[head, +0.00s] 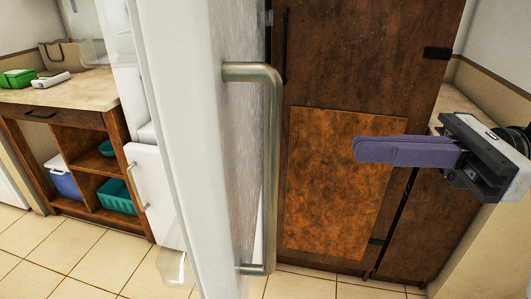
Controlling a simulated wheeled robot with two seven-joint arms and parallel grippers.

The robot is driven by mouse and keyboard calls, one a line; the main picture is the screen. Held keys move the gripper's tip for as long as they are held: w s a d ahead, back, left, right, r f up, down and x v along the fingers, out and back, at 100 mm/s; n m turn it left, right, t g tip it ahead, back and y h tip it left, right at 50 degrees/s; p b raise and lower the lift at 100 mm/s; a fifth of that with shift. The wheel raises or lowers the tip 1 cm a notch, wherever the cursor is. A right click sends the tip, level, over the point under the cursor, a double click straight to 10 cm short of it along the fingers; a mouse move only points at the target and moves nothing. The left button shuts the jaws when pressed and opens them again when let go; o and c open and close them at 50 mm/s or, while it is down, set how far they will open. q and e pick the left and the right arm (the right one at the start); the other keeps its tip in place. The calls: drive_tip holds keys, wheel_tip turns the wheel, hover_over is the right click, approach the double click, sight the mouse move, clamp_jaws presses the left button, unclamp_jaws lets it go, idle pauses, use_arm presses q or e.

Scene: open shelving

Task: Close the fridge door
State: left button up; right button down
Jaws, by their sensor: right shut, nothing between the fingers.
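The fridge door (190,120) stands open and is seen nearly edge-on in the middle of the head view. Its white edge faces me and its grey outer face is on the right. A long metal handle (271,170) runs down that outer face. Part of the white fridge interior (147,165) shows to the left behind the door. My right gripper (358,149) is to the right of the handle, apart from it and from the door. Its purple fingers are shut together with nothing between them and point left. My left gripper is not in view.
A tall brown wooden cabinet (375,60) stands behind the handle and my right gripper. At left, a wooden counter (90,95) holds a green box (18,78) and a bag (60,55). Its open shelves hold a teal basket (115,196) and a blue-white cooler (62,180). Tiled floor (60,255) is clear at lower left.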

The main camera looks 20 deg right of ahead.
sight(235, 144)
drive_tip(key=p+x, duration=0.3)
drive_tip(key=x, duration=1)
drive_tip(key=shift+r, duration=0.1)
drive_tip(key=shift+w+a, duration=0.15)
drive_tip(key=shift+a, duration=0.2)
